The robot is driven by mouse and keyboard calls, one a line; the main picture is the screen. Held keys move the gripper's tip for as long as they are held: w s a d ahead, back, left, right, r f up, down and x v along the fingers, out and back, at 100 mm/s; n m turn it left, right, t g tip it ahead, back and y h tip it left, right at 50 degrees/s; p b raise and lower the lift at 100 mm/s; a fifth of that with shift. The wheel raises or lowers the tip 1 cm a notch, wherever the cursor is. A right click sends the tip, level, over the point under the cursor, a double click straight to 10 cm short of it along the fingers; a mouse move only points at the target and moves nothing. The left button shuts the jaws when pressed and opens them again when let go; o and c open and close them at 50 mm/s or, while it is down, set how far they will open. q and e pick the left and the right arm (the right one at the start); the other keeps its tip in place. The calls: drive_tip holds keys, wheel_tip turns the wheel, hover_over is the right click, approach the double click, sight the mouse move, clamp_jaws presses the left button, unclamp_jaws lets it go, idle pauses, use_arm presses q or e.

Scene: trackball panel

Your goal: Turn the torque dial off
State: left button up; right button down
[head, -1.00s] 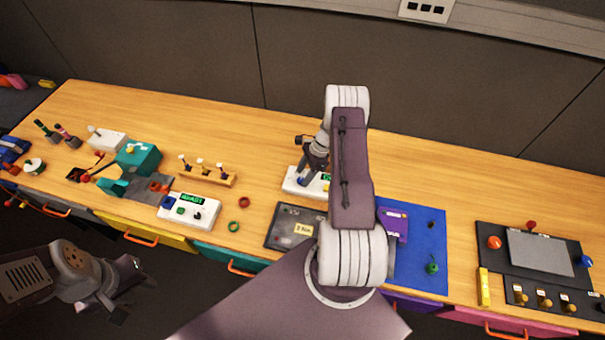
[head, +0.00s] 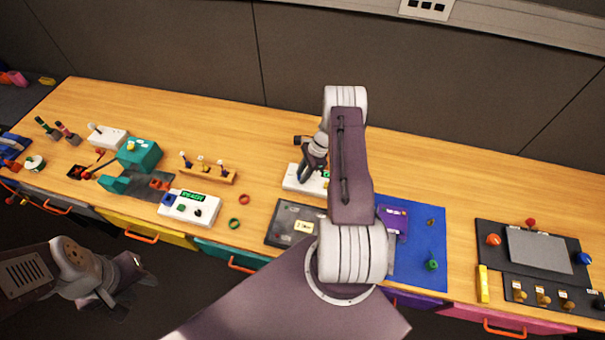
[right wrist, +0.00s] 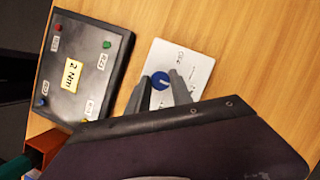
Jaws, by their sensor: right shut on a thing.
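The torque dial (right wrist: 160,81) is a round blue knob with a pale pointer mark, on a white box (right wrist: 196,62) with small lettering. My right gripper (right wrist: 161,88) has its two fingers on either side of the dial and is shut on it. In the head view the white box (head: 291,181) stands mid-table, with a green display partly showing at its right. My right gripper (head: 304,182) comes down on it and covers the dial there. My left gripper (head: 132,290) hangs in front of the table at lower left, away from the box; its jaw opening is unclear.
A dark panel labelled "2 Nm" (right wrist: 83,62) lies close beside the white box. A blue mat (head: 420,262) with a purple box (head: 392,216) lies to the right. A trackball panel (head: 490,262) is further right. Bare table lies behind the white box.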

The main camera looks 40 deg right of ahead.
drive_tip(key=shift+w+d, duration=0.1)
drive_tip(key=shift+d, duration=0.05)
drive_tip(key=shift+w+n+b, duration=0.1)
drive_tip(key=shift+n+b, duration=0.4)
drive_tip(key=shift+b, duration=0.3)
drive_tip(key=n+g+b, duration=0.2)
drive_tip(key=n+b, duration=0.3)
drive_tip(key=shift+w+f+b, duration=0.1)
drive_tip(key=shift+w+b, duration=0.05)
drive_tip(key=shift+b, duration=0.25)
drive_tip(key=n+g+b, duration=0.1)
drive_tip(key=n+b, duration=0.1)
drive_tip(key=shift+n, duration=0.4)
drive_tip(key=n+g+h+b, duration=0.1)
drive_tip(key=n, duration=0.2)
drive_tip(key=shift+w, duration=0.15)
drive_tip(key=shift+a+r+n+g+h+b, duration=0.15)
drive_tip(key=shift+n+g+h+b, duration=0.15)
drive_tip(key=shift+n, duration=0.7)
drive_tip(key=shift+a+r+n+g+h+b, duration=0.1)
drive_tip(key=shift+n+g+h+b, duration=0.2)
drive_tip(key=shift+n, duration=0.7)
